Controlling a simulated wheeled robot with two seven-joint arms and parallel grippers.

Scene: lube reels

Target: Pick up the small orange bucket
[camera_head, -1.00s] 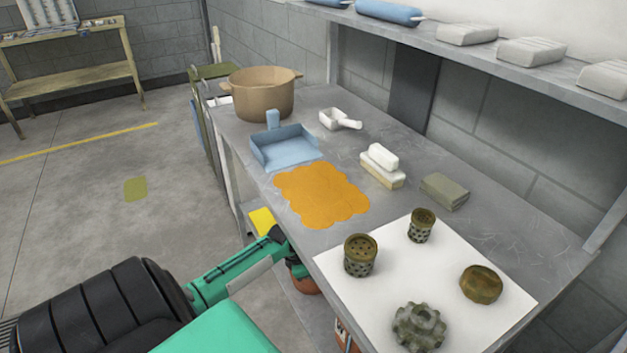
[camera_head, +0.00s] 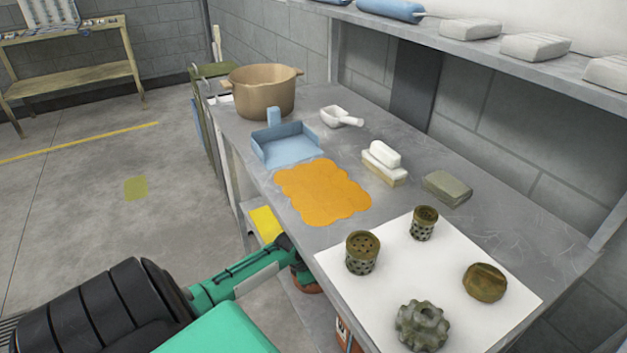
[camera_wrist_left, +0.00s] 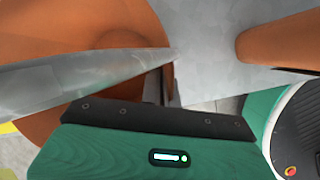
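An orange bucket (camera_head: 309,283) shows partly in the head view, below the bench's front edge. Much of it is hidden by my left arm and the bench. My left gripper (camera_head: 296,259) is beside it at that edge; its fingertips are not clear there. In the left wrist view a large orange rounded surface (camera_wrist_left: 105,22) fills the upper left, close to the camera, with a tapering grey metallic shape across it. A second orange rounded object (camera_wrist_left: 280,42) is at the upper right. I cannot tell finger opening or contact. My right gripper is out of view.
The grey bench (camera_head: 400,140) carries a tan pot (camera_head: 263,97), blue dustpan (camera_head: 287,146), orange cloth (camera_head: 322,193) and a white sheet (camera_head: 380,290) with greenish-brown metal parts. A yellow item (camera_head: 266,224) lies on the lower shelf.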

